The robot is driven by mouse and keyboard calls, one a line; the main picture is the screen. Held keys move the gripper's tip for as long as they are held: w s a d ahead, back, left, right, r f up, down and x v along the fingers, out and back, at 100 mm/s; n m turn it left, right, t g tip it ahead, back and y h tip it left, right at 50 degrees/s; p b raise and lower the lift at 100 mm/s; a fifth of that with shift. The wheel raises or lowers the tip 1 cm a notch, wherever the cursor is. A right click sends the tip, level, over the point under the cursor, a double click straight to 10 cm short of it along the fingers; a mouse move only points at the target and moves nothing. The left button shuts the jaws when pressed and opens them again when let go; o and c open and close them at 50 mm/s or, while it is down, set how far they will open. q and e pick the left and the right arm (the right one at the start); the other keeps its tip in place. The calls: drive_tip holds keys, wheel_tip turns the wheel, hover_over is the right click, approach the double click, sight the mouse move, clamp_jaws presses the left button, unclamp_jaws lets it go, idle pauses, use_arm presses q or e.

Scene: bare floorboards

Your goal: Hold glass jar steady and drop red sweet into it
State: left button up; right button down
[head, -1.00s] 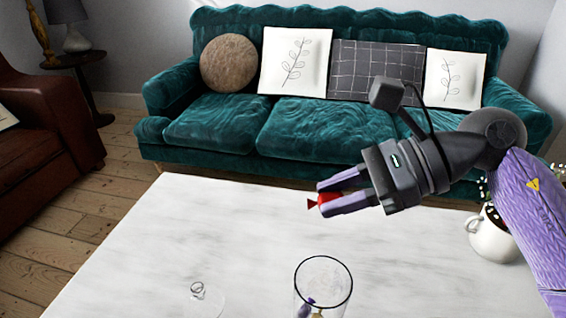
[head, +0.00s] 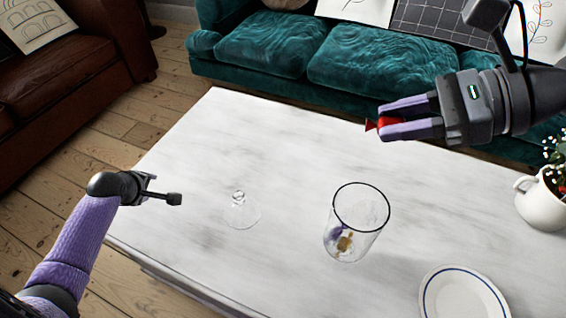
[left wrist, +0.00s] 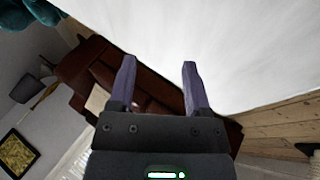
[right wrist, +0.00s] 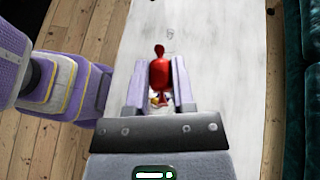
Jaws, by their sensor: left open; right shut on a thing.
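The clear glass jar (head: 366,208) with a dark rim stands upright on the marble table, with a purple and a gold sweet at its bottom. The red sweet (head: 390,121) is between the fingers of my right gripper (head: 384,120), above the table's far side, up and right of the jar in the head view. The red sweet (right wrist: 159,75) also shows in the right wrist view.
The marble table (head: 270,150) has a clear glass lid (head: 241,213) left of the jar. A blue-rimmed plate (head: 462,296) is at front right and a white flower pot (head: 542,203) at far right. A teal sofa (head: 375,65) stands behind, a brown armchair (head: 75,65) at left.

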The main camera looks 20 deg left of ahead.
use_arm(q)
drive_tip(key=w+d+r+n+t+h, duration=0.1)
drive_tip(key=w+d+r+h, duration=0.25)
drive_tip(key=d, duration=0.25)
drive_tip(key=w+d+r+n+t+h, duration=0.1)
drive_tip(key=w+d+r+h, duration=0.1)
drive_tip(key=w+d, duration=0.3)
drive_tip(key=n+g+h, duration=0.1)
drive_tip(key=g+h, duration=0.2)
drive_tip(key=h, duration=0.8)
approach(367, 190)
drive_tip(key=x, duration=0.5)
drive_tip(key=shift+w+d+f, duration=0.15)
drive_tip(key=shift+d, duration=0.2)
drive_tip(key=shift+w+d+f, duration=0.1)
drive_tip(key=shift+d, duration=0.1)
drive_tip(key=shift+c, duration=0.4)
